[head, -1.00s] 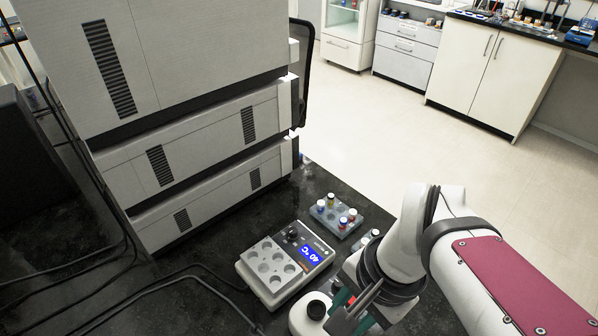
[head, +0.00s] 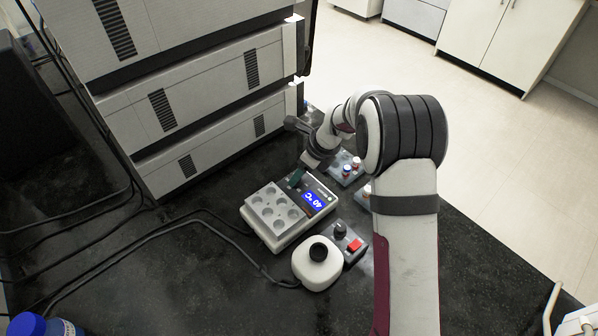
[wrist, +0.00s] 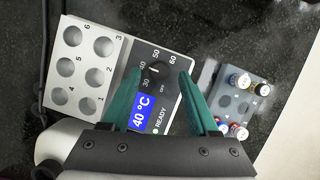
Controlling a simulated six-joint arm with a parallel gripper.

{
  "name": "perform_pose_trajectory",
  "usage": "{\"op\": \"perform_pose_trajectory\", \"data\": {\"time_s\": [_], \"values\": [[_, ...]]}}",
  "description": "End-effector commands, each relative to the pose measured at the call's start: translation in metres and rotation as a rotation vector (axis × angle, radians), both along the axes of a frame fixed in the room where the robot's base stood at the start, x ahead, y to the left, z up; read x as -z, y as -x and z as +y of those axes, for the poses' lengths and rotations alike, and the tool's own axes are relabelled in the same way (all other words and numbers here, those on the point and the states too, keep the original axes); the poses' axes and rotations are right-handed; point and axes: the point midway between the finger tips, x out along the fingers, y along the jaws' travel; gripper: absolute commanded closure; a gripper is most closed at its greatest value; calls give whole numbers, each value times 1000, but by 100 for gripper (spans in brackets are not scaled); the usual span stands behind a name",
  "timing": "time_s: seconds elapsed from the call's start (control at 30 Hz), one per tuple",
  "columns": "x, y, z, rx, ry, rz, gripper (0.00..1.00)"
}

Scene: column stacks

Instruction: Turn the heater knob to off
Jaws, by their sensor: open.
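The heater (head: 275,235) is a pale block with round wells and a blue display (head: 314,199) reading 40 °C. In the wrist view, the heater panel (wrist: 170,58) shows a dark round knob (wrist: 156,74) with marks 30 to 60 and OFF around it. The knob's exact pointer direction is hard to make out. My gripper (wrist: 160,73) is open, its teal fingers on either side of the knob with gaps. Whether the tips are level with the knob is unclear. In the head view my gripper (head: 297,178) is over the heater's far side and hides the knob.
A rack with capped vials (head: 345,170) stands just right of the heater. Stacked instrument units (head: 205,110) rise behind left. Cables (head: 165,232) lie left.

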Motion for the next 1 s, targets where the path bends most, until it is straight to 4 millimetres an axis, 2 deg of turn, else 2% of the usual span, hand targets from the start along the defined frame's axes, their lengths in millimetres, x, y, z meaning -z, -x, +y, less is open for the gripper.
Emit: {"op": "perform_pose_trajectory", "data": {"time_s": [0.2, 0.47, 0.8, 1.0], "values": [[16, -3, 6, -1, 0, 0, 39], [17, -4, 6, -1, 0, 0, 41], [17, -3, 6, -1, 0, 0, 100], [17, -4, 6, -2, 0, -1, 100]]}}
